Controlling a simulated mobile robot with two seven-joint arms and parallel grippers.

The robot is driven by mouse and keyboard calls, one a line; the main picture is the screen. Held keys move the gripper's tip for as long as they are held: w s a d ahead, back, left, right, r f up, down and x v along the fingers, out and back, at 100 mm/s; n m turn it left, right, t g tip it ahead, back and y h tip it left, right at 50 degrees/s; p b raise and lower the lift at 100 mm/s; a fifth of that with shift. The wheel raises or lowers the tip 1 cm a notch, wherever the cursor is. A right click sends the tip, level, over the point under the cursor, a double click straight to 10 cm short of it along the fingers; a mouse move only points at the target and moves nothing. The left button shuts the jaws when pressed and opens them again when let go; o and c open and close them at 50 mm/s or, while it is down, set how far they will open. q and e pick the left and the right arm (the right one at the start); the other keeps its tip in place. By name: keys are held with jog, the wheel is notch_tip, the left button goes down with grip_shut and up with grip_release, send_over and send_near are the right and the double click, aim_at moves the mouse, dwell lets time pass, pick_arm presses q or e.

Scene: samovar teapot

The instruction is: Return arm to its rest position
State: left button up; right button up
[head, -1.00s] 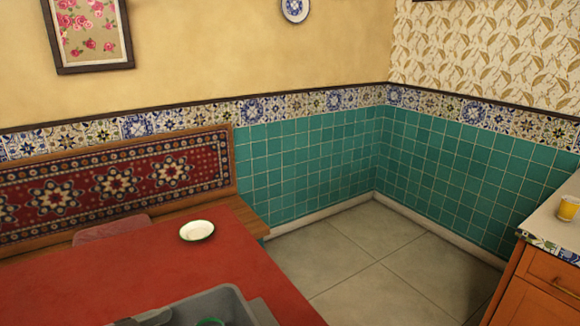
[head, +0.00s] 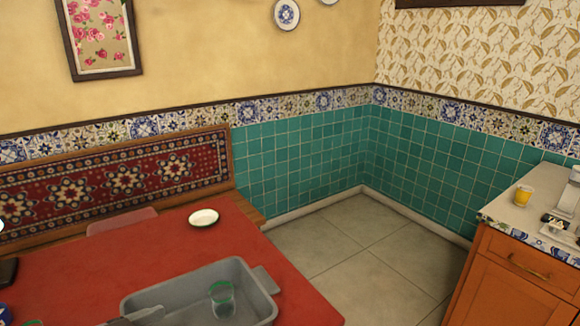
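Neither of my grippers can be made out in the head view, so their fingers and anything in them are out of sight. The red table (head: 80,265) fills the lower left. A grey tray (head: 185,277) stands at its front edge, cut off by the bottom of the view. A clear glass with a green rim (head: 222,298) stands in the tray. A grey piece (head: 146,313) shows at the tray's lower left; I cannot tell what it is. A small white dish with a dark rim (head: 203,218) lies near the table's far right corner.
An orange cabinet (head: 515,290) stands at right with a yellow cup (head: 522,196) and a white appliance (head: 568,205), partly cut off, on its counter. A patterned bench (head: 120,180) runs behind the table. Dark items (head: 7,272) sit at the left edge. Tiled floor (head: 340,248) between is clear.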

pick_arm(q)
jog(key=s+a+f+n+g+y, duration=0.1)
jog(key=s+f+n+g+y, duration=0.25)
jog(key=s+f, duration=0.45)
jog(key=s+a+f+n+g+y, duration=0.2)
jog(key=s+f+g+y, duration=0.2)
jog(key=s, duration=0.9)
jog(key=w+d+f+t+h+b, duration=0.2)
jog(key=w+f+t, duration=0.5)
jog(key=f, duration=0.5)
jog(key=shift+d+m+b, duration=0.45)
jog(key=shift+d+b, duration=0.15)
pick_arm(e)
jog(key=f, duration=0.3)
jog(key=shift+s+f, duration=0.1)
jog(key=shift+s, duration=0.15)
